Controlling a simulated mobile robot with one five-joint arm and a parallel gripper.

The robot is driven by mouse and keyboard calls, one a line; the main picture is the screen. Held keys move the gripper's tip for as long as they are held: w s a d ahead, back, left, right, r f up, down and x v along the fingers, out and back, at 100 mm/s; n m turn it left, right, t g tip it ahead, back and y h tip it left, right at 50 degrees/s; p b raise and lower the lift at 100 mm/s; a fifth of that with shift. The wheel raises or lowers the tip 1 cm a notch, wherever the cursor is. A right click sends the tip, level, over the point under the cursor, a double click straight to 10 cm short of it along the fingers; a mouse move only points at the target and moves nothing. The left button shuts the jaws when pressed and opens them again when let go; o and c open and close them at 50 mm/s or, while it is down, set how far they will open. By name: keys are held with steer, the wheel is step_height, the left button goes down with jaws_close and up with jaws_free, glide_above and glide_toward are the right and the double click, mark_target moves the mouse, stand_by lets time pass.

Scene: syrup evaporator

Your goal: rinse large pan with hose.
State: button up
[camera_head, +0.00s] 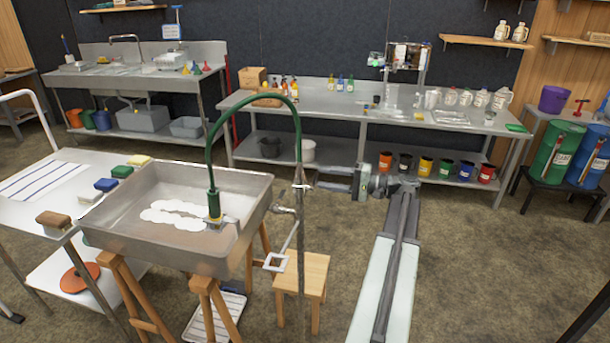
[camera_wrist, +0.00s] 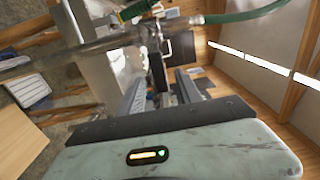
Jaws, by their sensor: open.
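The large pan (camera_head: 180,251) is a grey metal basin on wooden trestles at the left centre of the head view, with white patches (camera_head: 190,221) on its floor. The green hose (camera_head: 297,120) arches from an upright pipe (camera_head: 303,222) at the pan's right side. Its nozzle (camera_head: 214,203) hangs down over the pan. My gripper (camera_head: 320,179) is open just right of the pipe, pointing left. In the wrist view the green hose (camera_wrist: 245,14) and a yellow-green grip (camera_wrist: 137,10) cross beyond my open gripper (camera_wrist: 160,95). Whether the jaws touch the pipe cannot be told.
A small wooden stool (camera_head: 302,274) stands below the pipe, and a square-ended handle (camera_head: 276,262) sticks out there. A white table (camera_head: 42,207) with coloured blocks stands left of the pan. A long steel bench (camera_head: 345,108) lies behind. Floor is free behind the arm.

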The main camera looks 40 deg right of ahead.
steer(key=x, duration=0.6)
steer(key=shift+w, duration=0.25)
steer(key=shift+a, duration=0.15)
jaws_close()
stand_by(0.9)
